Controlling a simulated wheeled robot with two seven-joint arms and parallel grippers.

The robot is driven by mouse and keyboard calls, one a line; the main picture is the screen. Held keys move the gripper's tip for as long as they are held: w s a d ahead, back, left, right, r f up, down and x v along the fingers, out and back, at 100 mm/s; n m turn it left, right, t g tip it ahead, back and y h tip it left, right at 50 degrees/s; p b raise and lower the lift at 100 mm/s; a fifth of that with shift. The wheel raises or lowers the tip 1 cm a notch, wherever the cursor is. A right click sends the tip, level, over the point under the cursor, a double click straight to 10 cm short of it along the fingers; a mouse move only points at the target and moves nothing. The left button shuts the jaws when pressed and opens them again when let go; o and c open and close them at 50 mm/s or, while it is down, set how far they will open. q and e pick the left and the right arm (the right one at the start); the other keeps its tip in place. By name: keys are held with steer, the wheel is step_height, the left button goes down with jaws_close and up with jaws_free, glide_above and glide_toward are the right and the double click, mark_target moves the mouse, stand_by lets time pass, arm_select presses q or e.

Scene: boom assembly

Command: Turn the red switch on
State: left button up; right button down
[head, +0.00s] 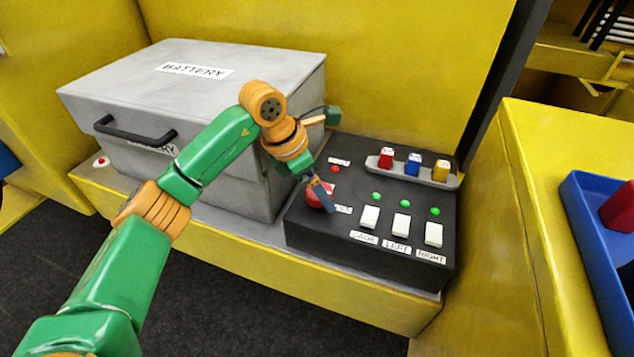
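The red switch (313,200) is a round red knob at the left front of the black control panel (300,237). My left arm reaches in from the left, and its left gripper (325,203) points down at the knob. The fingers overlap the knob in this view and hide part of it. I cannot tell whether they touch it or how far apart they are. A small red light (335,169) sits just behind the knob, beside a white label. The knob's setting cannot be read. My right gripper is not in view.
A grey battery box (240,75) with a black handle stands left of the panel. White switches (401,224) with green lights line the panel's right side. Red, blue and yellow blocks (414,164) stand behind them. A blue tray (585,215) lies at the right.

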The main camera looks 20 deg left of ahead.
arm_select(q)
steer(key=c, duration=0.4)
steer(key=shift+s+d+r, duration=0.1)
steer(key=shift+s+r, duration=0.05)
steer(key=c, duration=0.7)
steer(key=shift+c, duration=1.3)
